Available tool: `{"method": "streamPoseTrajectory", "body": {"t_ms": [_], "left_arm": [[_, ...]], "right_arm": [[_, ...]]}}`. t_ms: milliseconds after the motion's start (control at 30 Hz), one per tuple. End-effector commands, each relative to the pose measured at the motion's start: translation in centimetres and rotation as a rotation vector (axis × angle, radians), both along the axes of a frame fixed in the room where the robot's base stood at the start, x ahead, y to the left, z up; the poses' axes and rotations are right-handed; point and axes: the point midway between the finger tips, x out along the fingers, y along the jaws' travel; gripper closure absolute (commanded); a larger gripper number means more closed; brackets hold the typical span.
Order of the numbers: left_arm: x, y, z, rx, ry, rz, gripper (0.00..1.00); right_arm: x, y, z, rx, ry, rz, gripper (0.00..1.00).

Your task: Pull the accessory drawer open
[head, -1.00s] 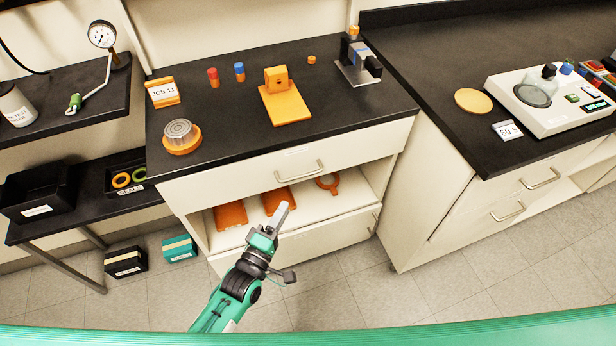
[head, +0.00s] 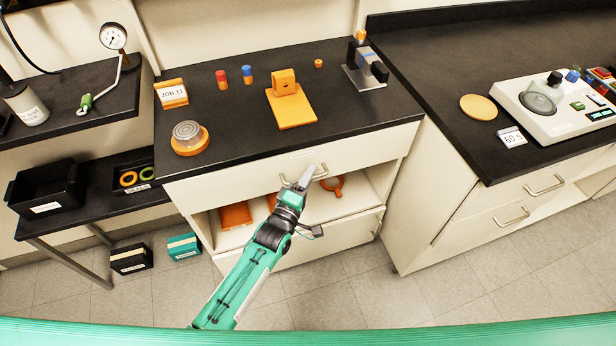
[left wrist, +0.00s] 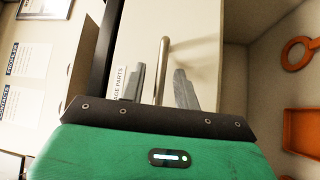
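The drawer under the dark worktop has a cream front (head: 225,188) and a metal bar handle (head: 322,172); it looks closed. My left gripper (head: 302,178) is at the handle. In the left wrist view, my left gripper (left wrist: 160,86) is open, with one finger on each side of the handle (left wrist: 164,55). Gaps show between the handle and both fingers. A label (left wrist: 131,82) on the drawer front (left wrist: 200,40) is partly hidden by a finger; "PARTS" can be read. My right gripper is not in view.
Below the drawer is an open shelf with orange trays (head: 236,215) and an orange ring-shaped part (head: 333,186). On the worktop stand a job card (head: 172,94), an orange stand (head: 290,108) and a round metal piece (head: 187,133).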

Motion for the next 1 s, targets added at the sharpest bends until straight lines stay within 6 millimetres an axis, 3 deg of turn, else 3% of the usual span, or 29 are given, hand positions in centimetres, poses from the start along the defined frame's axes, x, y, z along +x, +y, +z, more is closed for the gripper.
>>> {"method": "streamPoseTrajectory", "body": {"t_ms": [67,233,667,867,1000], "left_arm": [[0.0,0.0,0.0,0.0,0.0,0.0,0.68],[0.0,0.0,0.0,0.0,0.0,0.0,1.0],[-1.0,-0.3,0.1,0.0,0.001,0.0,1.0],[-4.3,-1.4,0.1,-0.002,0.006,-0.001,1.0],[-7.7,-2.5,0.2,-0.002,0.006,-0.001,1.0]], "right_arm": [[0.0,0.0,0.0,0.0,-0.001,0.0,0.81],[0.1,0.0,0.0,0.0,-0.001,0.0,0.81],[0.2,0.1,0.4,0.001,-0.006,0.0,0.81],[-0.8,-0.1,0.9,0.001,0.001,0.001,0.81],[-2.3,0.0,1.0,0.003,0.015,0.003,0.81]]}}
